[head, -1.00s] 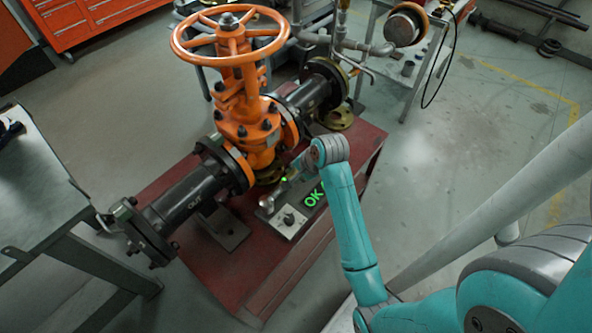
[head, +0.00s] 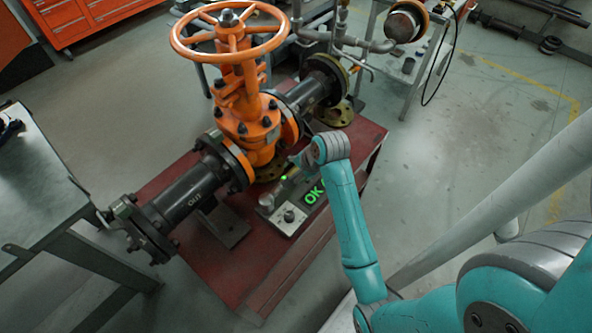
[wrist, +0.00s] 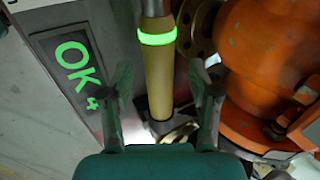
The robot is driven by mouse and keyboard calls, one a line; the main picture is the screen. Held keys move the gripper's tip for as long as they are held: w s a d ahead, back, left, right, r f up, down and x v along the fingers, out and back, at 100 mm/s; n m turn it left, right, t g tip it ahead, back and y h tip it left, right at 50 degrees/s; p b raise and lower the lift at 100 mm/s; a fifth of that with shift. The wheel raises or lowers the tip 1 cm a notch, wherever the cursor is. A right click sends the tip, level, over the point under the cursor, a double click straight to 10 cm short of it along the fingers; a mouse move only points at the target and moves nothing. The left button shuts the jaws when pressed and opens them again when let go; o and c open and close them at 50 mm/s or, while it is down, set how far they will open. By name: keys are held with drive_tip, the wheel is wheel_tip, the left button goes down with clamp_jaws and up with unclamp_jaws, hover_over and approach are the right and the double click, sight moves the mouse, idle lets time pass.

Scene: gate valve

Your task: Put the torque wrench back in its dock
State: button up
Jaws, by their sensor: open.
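The torque wrench (wrist: 158,85) shows in the wrist view as a tan-yellow handle with a glowing green ring and a metal shaft above it. In the head view its green light (head: 284,178) glows beside the dock panel (head: 289,217), which has a knob and a green "OK" display (head: 313,195). The display also shows in the wrist view (wrist: 76,66). My gripper (wrist: 162,78) is open, with one finger on each side of the handle and visible gaps. In the head view my wrist hides part of the wrench, so I cannot tell how fully it is seated.
The orange gate valve (head: 246,120) with its handwheel stands close left of my gripper, on the red base (head: 262,262); its orange body is at the right in the wrist view. Dark pipes run from both sides. A grey table (head: 35,180) is at the left. Floor on the right is clear.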

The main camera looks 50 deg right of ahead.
drive_tip(key=v, duration=1.1)
drive_tip(key=shift+r, duration=0.35)
drive_tip(key=s+a+f+n+t+h, duration=0.1)
drive_tip(key=s+a+f+n+t, duration=0.1)
drive_tip(key=s+a+f+n, duration=0.4)
drive_tip(key=s+a+f+n+t+h, duration=0.1)
drive_tip(key=s+a+f+t, duration=0.15)
drive_tip(key=a, duration=0.55)
drive_tip(key=s+a+r+n+t, duration=0.1)
drive_tip(key=s+a+r+n, duration=0.1)
drive_tip(key=s, duration=0.4)
drive_tip(key=s+a+r+n+t+y, duration=0.1)
drive_tip(key=s+a+r+n+t, duration=0.1)
drive_tip(key=s+a+r+n, duration=0.1)
drive_tip(key=s+a+r+n+t+y, duration=0.1)
drive_tip(key=s+a+r+n, duration=0.1)
drive_tip(key=s+r+n, duration=0.3)
drive_tip(key=s, duration=0.4)
drive_tip(key=shift+s+a+n+t, duration=0.15)
drive_tip(key=shift+a+n+t, duration=0.1)
drive_tip(key=shift+n+t, duration=0.1)
